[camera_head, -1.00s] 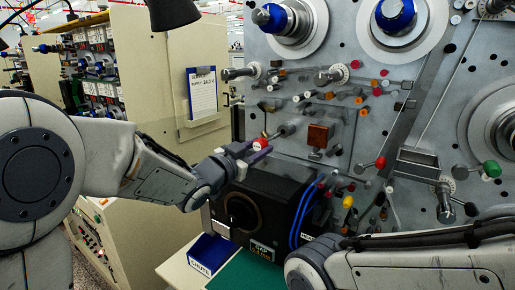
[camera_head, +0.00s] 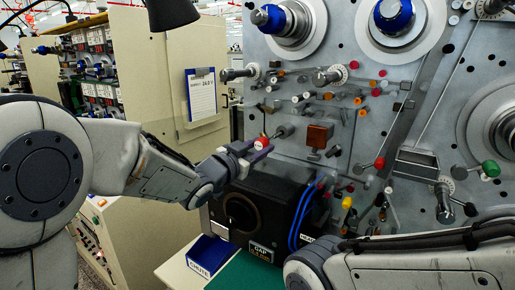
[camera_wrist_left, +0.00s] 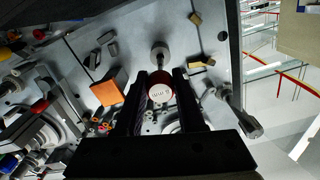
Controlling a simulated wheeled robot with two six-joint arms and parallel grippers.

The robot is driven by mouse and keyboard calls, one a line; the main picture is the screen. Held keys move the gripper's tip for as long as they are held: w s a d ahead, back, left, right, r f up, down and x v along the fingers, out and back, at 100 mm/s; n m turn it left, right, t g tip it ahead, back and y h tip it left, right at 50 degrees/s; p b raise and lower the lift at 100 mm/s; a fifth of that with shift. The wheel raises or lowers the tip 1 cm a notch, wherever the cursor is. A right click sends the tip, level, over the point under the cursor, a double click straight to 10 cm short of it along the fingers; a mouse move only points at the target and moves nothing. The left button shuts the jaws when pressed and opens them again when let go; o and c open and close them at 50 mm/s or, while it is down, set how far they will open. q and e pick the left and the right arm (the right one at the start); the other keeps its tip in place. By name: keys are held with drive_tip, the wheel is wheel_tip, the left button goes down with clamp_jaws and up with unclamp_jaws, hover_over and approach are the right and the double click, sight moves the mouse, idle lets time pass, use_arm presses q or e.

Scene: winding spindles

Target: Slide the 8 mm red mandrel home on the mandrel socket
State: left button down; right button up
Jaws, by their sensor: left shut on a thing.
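The red mandrel (camera_head: 261,143) has a pale end face with small print and shows between the jaws of my left gripper (camera_head: 257,150). In the left wrist view the red mandrel (camera_wrist_left: 160,88) sits between the two dark fingers, its printed face toward the camera. My left gripper is shut on it, in front of the grey machine panel. A grey round post, seemingly the mandrel socket (camera_head: 285,130), stands just past it, up and to the right. The post (camera_wrist_left: 160,50) also shows above the mandrel in the left wrist view. I cannot tell whether they touch. My right gripper is out of view.
An orange-brown block (camera_head: 319,135) sits on the panel right of the post. A black box (camera_head: 270,205) with blue cables is below my left gripper. A blue chute bin (camera_head: 209,254) stands lower left. Several knobs and levers stick out around.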

sight(269, 142)
use_arm(q)
drive_tip(key=shift+x, duration=2.25)
drive_tip(key=shift+c, duration=2.2)
unclamp_jaws()
drive_tip(key=b+v, duration=0.3)
drive_tip(key=v, duration=0.6)
drive_tip(key=shift+v, duration=0.75)
